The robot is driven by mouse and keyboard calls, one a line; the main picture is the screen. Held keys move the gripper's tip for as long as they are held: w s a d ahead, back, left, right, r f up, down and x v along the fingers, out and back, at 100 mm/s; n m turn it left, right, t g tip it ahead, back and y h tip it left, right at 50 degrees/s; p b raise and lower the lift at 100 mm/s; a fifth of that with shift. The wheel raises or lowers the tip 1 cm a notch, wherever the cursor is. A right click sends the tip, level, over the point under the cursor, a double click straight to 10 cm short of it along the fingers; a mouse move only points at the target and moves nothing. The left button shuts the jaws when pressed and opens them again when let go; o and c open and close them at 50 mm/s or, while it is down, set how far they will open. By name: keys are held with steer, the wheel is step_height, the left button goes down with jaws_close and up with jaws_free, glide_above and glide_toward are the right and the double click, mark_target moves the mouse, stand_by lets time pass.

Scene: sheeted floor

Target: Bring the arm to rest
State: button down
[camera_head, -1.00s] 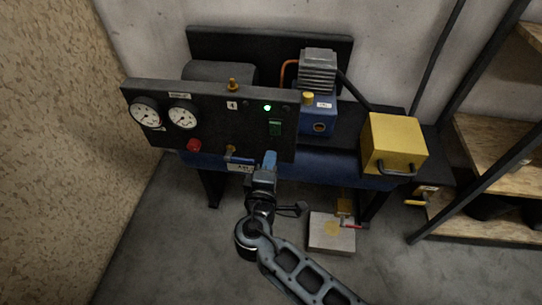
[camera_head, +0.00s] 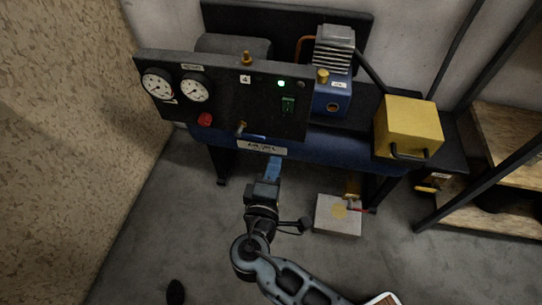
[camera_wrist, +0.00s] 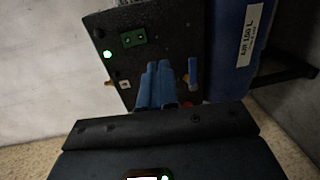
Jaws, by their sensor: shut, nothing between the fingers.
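My gripper (camera_head: 274,166) is shut, with nothing between its blue fingers. In the head view it is in front of and just below the black gauge panel (camera_head: 222,98), near the blue tank (camera_head: 330,146). My arm reaches up from the bottom of that view, bent at the wrist. In the wrist view my gripper (camera_wrist: 157,72) points at the panel (camera_wrist: 148,30), and its fingers lie side by side. A small blue-handled valve (camera_wrist: 193,72) shows just right of the fingers; I cannot tell the exact gap.
The panel carries two gauges, a red knob (camera_head: 205,119) and a green switch (camera_head: 288,105) with a lit green lamp. A yellow box (camera_head: 408,130) stands to the right. A grey block (camera_head: 337,214) lies on the floor. Shelving (camera_head: 500,150) is at right; the floor at left is mostly clear.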

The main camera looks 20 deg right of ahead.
steer(key=s+d+f+m+g+y+p, duration=0.1)
steer(key=s+f+m+y, duration=0.2)
steer(key=s, duration=0.7)
steer(key=s+d+f+g+y, duration=0.15)
steer(key=s+y, duration=0.35)
steer(key=s, duration=0.6)
steer(key=s+d+r+m+t, duration=0.1)
steer(key=s+r+m, duration=0.1)
steer(key=s+r, duration=0.2)
steer(key=s+d+r+m+t+y+p, duration=0.1)
steer(key=s+r+m, duration=0.2)
steer(key=r, duration=0.7)
steer(key=s+d+r+m+t, duration=0.1)
steer(key=s+r+m+t, duration=0.1)
steer(key=s+r, duration=0.3)
step_height(320, 180, up, 3)
steer(key=shift+d+r+m+y, duration=0.1)
steer(key=shift+d+m+y, duration=0.1)
steer(key=shift+m+y, duration=0.2)
